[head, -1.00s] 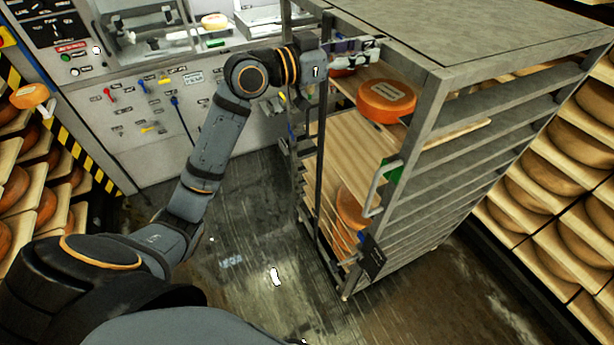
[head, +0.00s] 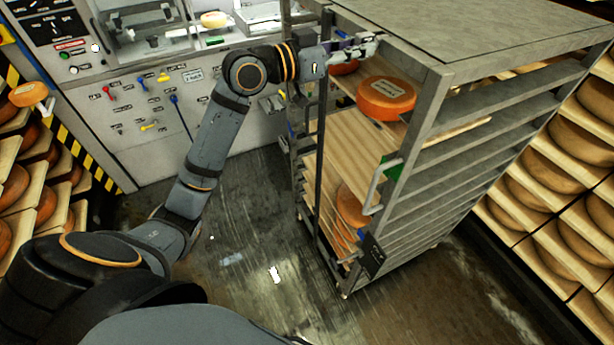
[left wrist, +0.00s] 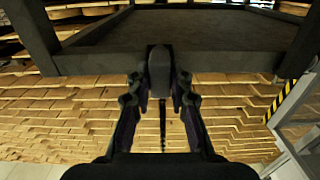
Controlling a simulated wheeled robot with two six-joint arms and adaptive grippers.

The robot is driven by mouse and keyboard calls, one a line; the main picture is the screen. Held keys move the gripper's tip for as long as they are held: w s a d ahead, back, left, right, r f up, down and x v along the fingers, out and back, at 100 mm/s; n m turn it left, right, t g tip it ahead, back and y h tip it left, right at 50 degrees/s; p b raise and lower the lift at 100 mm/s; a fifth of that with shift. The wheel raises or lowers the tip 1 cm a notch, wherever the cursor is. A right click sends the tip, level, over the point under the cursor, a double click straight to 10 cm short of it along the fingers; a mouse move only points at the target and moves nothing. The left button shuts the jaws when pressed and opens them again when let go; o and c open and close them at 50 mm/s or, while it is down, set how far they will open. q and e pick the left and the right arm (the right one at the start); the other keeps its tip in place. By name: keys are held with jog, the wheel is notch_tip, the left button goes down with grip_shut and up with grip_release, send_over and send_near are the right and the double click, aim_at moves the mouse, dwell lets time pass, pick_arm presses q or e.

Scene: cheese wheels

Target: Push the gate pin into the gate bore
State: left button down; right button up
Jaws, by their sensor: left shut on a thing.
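My left gripper (head: 368,47) is at the upper front of the metal rack (head: 432,105), by its top rail. In the left wrist view its two fingers (left wrist: 160,92) are closed on a dark, rounded upright piece, the gate pin (left wrist: 160,70) as far as I can tell. The pin's upper end overlaps a dark rack bar (left wrist: 220,62) in that view; I cannot tell whether it touches or enters it. A thin dark strip hangs below between the fingers. The gate bore cannot be made out. My right gripper is not in view.
Orange cheese wheels, one of them plain on an upper board (head: 386,98), sit in the rack. A control panel (head: 150,120) stands behind my left arm. Shelves of cheese (head: 560,170) line the right side. The floor (head: 240,250) before the rack is open.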

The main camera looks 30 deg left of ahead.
pick_arm(q)
jog(key=b+v, duration=0.5)
jog(key=shift+s+a+b, duration=0.15)
jog(key=shift+b, duration=0.25)
dwell(1.0)
